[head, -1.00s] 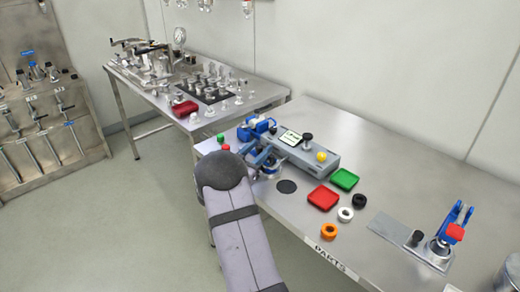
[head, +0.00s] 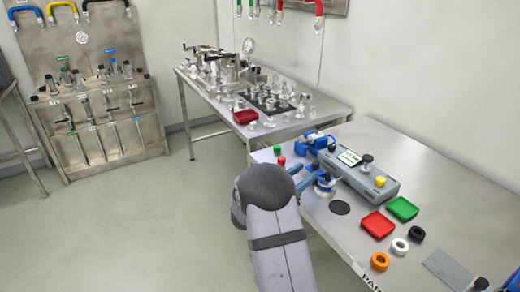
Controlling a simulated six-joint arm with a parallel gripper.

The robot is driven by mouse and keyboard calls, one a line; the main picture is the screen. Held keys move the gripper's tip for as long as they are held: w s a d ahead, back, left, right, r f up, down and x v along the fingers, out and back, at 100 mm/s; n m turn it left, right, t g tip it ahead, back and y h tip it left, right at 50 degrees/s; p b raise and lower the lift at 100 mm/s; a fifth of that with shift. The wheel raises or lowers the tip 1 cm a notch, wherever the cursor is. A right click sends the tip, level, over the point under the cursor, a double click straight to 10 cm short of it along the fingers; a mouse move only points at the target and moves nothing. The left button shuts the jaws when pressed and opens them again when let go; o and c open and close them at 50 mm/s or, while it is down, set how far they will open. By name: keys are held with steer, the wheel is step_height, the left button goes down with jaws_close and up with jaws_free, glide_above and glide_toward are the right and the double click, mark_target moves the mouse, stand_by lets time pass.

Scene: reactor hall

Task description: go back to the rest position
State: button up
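My gripper (head: 308,176) is at the left end of the right-hand steel bench (head: 405,155), in the head view. Its blue fingers show beyond my arm's dark rounded joint, which hides part of it. The fingers look spread, with a gap and nothing visible between them. They point toward a small blue and silver fixture (head: 326,186) beside a grey instrument box (head: 362,176). I cannot tell whether they touch it.
Red (head: 377,224) and green (head: 403,208) trays lie on the bench, with orange (head: 379,262), white (head: 400,246) and black (head: 416,234) rings nearby. A crowded bench (head: 335,112) stands behind. A tool rack (head: 105,135) stands far left. The floor to the left is clear.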

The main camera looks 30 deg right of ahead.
steer(key=w+a+n+t+y, duration=0.1)
steer(key=w, duration=0.1)
steer(key=w+a+n+t+y+p, duration=0.1)
steer(key=w+a+t, duration=0.1)
steer(key=shift+a+r+y, duration=0.2)
steer(key=shift+a+y, duration=0.1)
steer(key=a+f+n+t+y+p, duration=0.25)
steer(key=a+n+y, duration=0.7)
steer(key=a, duration=1.15)
steer(key=s+a+f+g+y+p, duration=0.1)
steer(key=s+a+g+y+p, duration=0.15)
steer(key=s+a+y, duration=0.35)
steer(key=s+a+n+g+p, duration=0.1)
steer(key=s+a+n+g, duration=0.2)
steer(key=s, duration=1.8)
steer(key=a+g, duration=0.1)
steer(key=g, duration=0.3)
steer(key=shift+s+f+g+h+p, duration=0.3)
steer(key=shift+s+h, duration=0.05)
steer(key=shift+o, duration=0.3)
steer(key=shift+n, duration=0.25)
